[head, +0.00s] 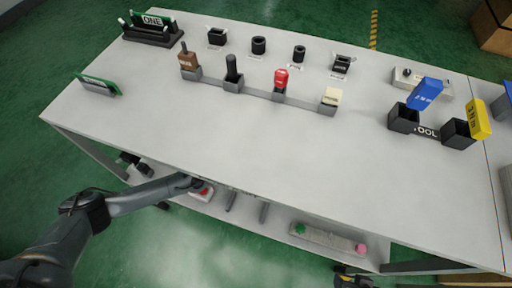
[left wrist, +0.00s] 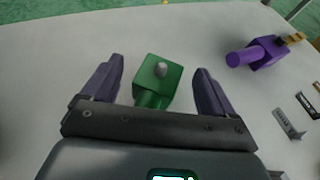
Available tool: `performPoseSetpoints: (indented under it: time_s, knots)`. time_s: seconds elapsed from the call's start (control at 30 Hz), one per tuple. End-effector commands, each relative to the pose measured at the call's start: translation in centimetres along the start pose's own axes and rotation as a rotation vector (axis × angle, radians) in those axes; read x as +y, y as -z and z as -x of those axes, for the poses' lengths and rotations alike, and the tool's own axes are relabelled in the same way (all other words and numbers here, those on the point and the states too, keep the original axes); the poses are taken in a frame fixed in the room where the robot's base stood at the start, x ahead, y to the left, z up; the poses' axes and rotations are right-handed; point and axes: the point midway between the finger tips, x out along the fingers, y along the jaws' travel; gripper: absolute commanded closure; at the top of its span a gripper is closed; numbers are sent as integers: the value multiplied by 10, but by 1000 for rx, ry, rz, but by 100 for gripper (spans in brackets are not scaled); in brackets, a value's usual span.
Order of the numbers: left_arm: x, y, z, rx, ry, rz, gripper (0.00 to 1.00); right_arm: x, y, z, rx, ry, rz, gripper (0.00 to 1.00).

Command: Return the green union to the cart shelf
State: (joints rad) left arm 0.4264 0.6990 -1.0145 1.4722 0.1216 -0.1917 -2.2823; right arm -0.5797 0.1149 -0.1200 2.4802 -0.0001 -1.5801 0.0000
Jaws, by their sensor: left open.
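In the left wrist view, the green union (left wrist: 152,98), a block with a grey round stub on its face and a green cylindrical part below, sits between the two fingers of my left gripper (left wrist: 158,66). The fingers are spread with gaps on both sides. The union is against a pale grey surface. In the head view my left gripper (head: 196,184) is at the front edge of the tabletop, partly hidden by it, and the union cannot be made out there. A lower shelf (head: 280,221) shows below the tabletop.
In the wrist view a purple fitting (left wrist: 256,54) lies to the right, beside small label plates (left wrist: 287,124). The tabletop (head: 230,130) overhangs the lower shelf. A long tray (head: 328,239) with green and pink pieces is on that shelf. The tabletop's front is clear.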

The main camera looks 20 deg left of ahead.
Motion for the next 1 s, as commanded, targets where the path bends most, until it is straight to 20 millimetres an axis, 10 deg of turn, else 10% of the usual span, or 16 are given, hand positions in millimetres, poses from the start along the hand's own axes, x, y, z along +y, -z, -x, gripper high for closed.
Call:
performPoseSetpoints:
  time_s: [1.0]
  knots:
    - [-3,-3,120,2,-1,22,12,4,18,57,-1,-6,8,41]
